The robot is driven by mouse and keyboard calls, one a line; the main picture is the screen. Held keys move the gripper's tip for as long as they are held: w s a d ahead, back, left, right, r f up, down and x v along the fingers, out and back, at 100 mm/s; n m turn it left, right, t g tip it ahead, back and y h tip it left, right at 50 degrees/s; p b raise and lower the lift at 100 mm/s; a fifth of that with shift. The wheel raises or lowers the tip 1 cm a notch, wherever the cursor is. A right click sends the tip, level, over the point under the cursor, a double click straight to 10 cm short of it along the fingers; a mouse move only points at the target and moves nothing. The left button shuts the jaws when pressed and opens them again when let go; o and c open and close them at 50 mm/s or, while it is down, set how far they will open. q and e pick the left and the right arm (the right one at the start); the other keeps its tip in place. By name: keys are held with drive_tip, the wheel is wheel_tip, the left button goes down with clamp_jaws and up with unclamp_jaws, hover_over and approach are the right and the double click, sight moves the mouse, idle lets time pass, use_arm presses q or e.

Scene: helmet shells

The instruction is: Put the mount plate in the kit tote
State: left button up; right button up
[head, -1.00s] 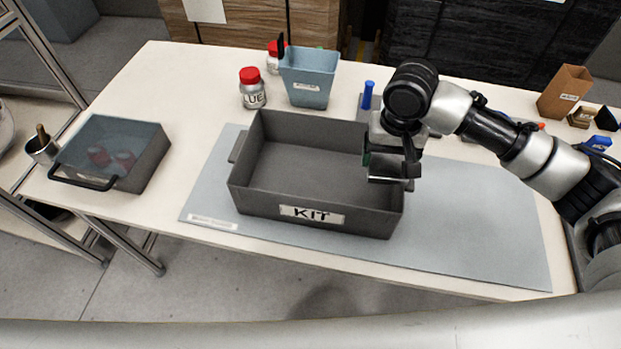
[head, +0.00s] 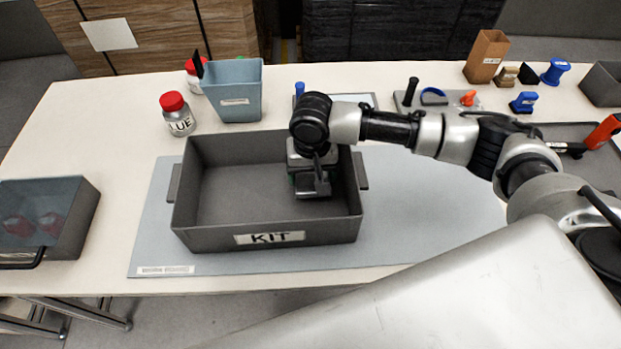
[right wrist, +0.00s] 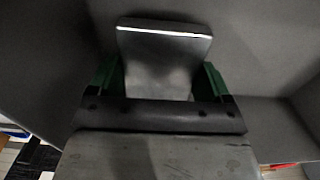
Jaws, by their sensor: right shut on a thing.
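The kit tote (head: 250,215) is a dark grey open box with a KIT label on its front wall, standing on a grey-blue mat. My right gripper (head: 312,190) is inside the right part of the tote's opening, pointing down. In the right wrist view its green-lined fingers (right wrist: 162,85) are shut on a flat grey metal plate, the mount plate (right wrist: 165,60). Tote walls surround the plate in that view. I cannot tell whether the plate touches the tote floor. The rest of the tote looks empty. My left gripper is not in view.
A blue-grey bin (head: 232,100) and a red-capped glue jar (head: 178,116) stand behind the tote. A lidded grey box (head: 45,215) is at the left. Several tools and a brown box (head: 486,57) lie at the back right. The mat (head: 430,215) is clear right of the tote.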

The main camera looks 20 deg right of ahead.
sight(312, 175)
drive_tip(key=shift+f, duration=1.35)
drive_tip(key=o, duration=1.2)
drive_tip(key=shift+s+f, duration=0.1)
wheel_tip(312, 175, up, 12)
drive_tip(key=shift+r, duration=0.1)
